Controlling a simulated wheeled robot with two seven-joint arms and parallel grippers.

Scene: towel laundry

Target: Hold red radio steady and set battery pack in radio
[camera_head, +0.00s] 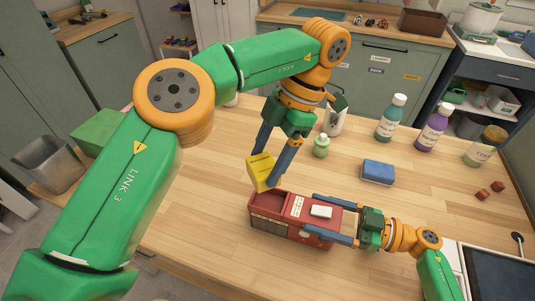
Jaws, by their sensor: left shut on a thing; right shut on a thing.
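A red radio (292,231) lies on the wooden table (205,225), with an open recess in the left part of its top and light labels to the right of it. My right gripper (310,214) comes in from the right and is shut across the radio's right part, one finger along each long side. My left gripper (267,165) points down and is shut on the yellow battery pack (261,172). The pack is tilted and sits just above the radio's left back edge, near the recess. I cannot tell whether the pack touches the radio.
A blue block (378,172), a small green bottle (321,146) and a white container (335,122) stand behind the radio. Labelled bottles (391,118) and a jar (485,147) are at the back right. A green box (98,132) is at the left. The table left of the radio is clear.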

